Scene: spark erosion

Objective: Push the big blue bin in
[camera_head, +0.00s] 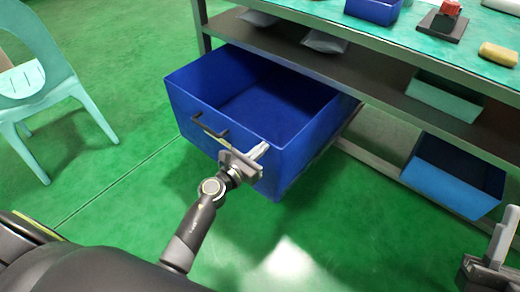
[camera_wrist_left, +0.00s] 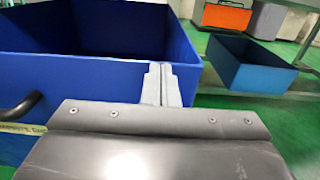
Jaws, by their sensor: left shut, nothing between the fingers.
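The big blue bin (camera_head: 185,92) is open-topped and looks empty. It sticks well out from under the lower shelf of the bench, with a dark handle (camera_head: 210,127) on its front wall. My left gripper (camera_head: 261,151) is shut and empty at the top of the bin's front wall, right of the handle. In the left wrist view the closed fingers (camera_wrist_left: 161,84) overlap the bin's rim (camera_wrist_left: 80,57); I cannot tell whether they touch it. Part of my right gripper (camera_head: 490,262) shows at the lower right edge, away from the bin; its fingers are unclear.
The bench's lower shelf (camera_head: 290,55) runs above the bin's back part. A lighter blue bin (camera_head: 450,188) stands under it to the right, and a grey-green bin (camera_head: 445,97) sits on the shelf. A pale green chair (camera_head: 45,85) stands at left. The floor in front is clear.

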